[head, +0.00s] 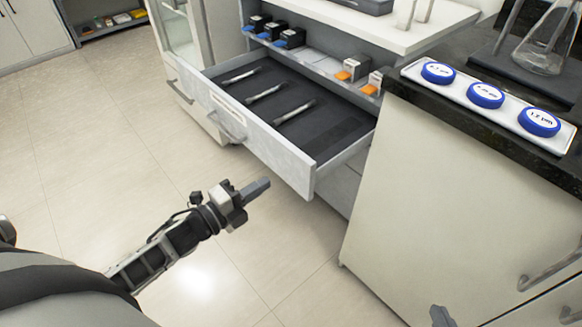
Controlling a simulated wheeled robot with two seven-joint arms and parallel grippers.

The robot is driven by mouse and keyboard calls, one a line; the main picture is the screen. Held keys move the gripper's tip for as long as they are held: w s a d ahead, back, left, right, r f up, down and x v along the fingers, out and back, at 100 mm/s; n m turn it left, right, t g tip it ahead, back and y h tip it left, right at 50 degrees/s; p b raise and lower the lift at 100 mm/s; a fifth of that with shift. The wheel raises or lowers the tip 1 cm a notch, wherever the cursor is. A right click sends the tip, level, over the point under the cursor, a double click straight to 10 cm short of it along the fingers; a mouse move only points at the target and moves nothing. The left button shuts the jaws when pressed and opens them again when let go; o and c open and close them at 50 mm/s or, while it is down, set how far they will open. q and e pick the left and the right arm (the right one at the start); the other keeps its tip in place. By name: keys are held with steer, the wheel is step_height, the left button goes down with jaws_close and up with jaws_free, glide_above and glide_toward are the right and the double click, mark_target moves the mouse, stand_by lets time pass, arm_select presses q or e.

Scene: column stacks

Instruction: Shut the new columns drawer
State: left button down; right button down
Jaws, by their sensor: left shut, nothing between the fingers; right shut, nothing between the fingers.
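The columns drawer (273,151) is pulled well out of the cabinet in the head view. It has a pale front with a label, a bar handle (227,127) and a dark lining. Three thin columns (265,93) lie in it, apart from each other. My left gripper (262,187) is shut and empty, in front of and below the drawer front, apart from it. My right gripper (441,316) shows only its tip at the bottom edge, shut and empty, well away from the drawer.
A shelf behind the drawer holds several small boxes (289,39). At right, a dark counter (455,118) carries a white tray (468,99) with three blue-rimmed discs (486,95) and a glass flask (546,50). Its cabinet stands close to the drawer's right side. The floor in front is clear.

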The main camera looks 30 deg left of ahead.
mark_target(301, 160)
arm_select(q)
steer(key=x, duration=0.9)
steer(key=shift+w+b, duration=0.2)
steer(key=shift+b, duration=0.1)
steer(key=shift+w, duration=0.15)
